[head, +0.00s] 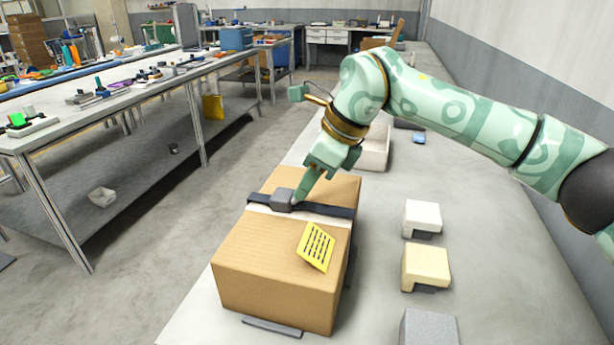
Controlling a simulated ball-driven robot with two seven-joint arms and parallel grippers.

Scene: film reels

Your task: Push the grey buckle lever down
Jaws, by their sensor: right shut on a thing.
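The grey buckle (282,200) sits on a dark strap (328,210) that runs across the top of a brown cardboard box (275,282). My right gripper (297,199) reaches down to the right side of the buckle, its fingers shut on the buckle lever. The fingertips hide part of the lever, so its exact angle cannot be told. My left gripper is not in view.
A yellow card with dark marks (315,248) is on the box's near part. White (422,216), cream (425,264) and grey (430,328) blocks stand on the grey table to the right. A pale bin (374,152) is behind the box.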

